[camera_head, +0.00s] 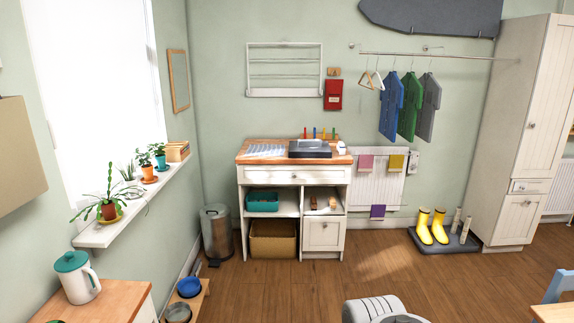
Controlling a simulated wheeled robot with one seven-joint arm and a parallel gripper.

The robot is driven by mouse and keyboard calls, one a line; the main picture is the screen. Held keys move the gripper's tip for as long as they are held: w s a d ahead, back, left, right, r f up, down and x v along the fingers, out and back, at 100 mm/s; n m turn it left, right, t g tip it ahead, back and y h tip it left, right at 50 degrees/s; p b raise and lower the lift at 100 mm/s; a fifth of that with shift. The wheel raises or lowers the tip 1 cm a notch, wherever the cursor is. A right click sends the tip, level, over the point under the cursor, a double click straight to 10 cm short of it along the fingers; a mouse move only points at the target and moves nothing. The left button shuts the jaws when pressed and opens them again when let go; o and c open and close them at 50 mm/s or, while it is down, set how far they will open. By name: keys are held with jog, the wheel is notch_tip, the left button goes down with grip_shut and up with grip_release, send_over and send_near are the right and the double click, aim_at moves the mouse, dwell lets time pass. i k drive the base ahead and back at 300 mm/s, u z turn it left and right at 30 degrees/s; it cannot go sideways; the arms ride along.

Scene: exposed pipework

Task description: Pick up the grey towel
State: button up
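Small towels hang on the white radiator (362,190) on the far wall: a pink one (366,163) and a mustard one (396,162) near the top, and a purple one (377,212) lower down. At the radiator's right end is a small pale greyish-white cloth-like item (412,162). It is too small to tell whether it is the grey towel. No other grey towel shows clearly.
A white cabinet with a sink (310,149) stands left of the radiator. Yellow boots (432,226) stand on a dark tray (458,243) at right, by a tall white cupboard (515,140). Shirts (407,105) hang above the radiator. The wooden floor (335,272) ahead is clear.

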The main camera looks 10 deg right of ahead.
aim_at(307, 142)
jog(key=z, duration=0.3)
jog(key=i, duration=4)
jog(key=u, duration=1.45)
jog(key=i, duration=1.1)
jog(key=u, duration=0.6)
